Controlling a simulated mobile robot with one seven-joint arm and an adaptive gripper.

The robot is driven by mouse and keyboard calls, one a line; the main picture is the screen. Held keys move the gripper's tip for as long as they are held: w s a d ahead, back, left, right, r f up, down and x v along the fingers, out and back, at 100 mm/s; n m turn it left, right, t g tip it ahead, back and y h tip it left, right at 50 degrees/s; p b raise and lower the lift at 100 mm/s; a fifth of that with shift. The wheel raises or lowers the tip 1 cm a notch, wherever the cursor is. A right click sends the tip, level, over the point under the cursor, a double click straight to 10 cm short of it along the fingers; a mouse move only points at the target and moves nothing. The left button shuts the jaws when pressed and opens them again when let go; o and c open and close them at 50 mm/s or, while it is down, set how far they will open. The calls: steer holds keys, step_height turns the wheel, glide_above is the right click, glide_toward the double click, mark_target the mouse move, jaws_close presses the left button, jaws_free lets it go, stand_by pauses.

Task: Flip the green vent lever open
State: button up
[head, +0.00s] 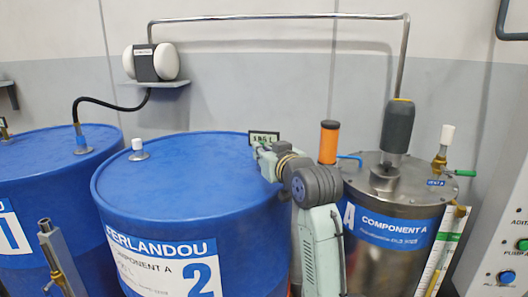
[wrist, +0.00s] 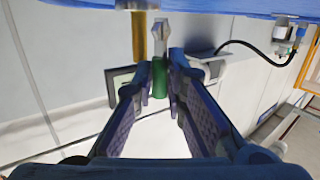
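A green lever handle (wrist: 159,78) shows between my fingertips in the wrist view, below a grey metal stem (wrist: 158,38). A brass stem (wrist: 139,38) stands beside it. My gripper (wrist: 161,65) has one finger on each side of the green handle; whether the pads touch it is unclear. In the head view my gripper (head: 262,150) is at the back right rim of blue drum 2 (head: 185,175), and it hides whatever valve is there. A separate green lever (head: 462,173) sticks out right from a brass valve (head: 440,158) on the steel tank, away from my gripper.
A small dark-framed sign (head: 264,137) stands right behind my gripper. An orange cylinder (head: 329,142) and the steel tank (head: 378,265) are to the right. Another blue drum (head: 50,175) with a black hose (head: 105,103) is at left. A grey wall closes the back.

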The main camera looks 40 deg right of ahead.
steer(key=shift+o, duration=0.8)
steer(key=v, duration=1.2)
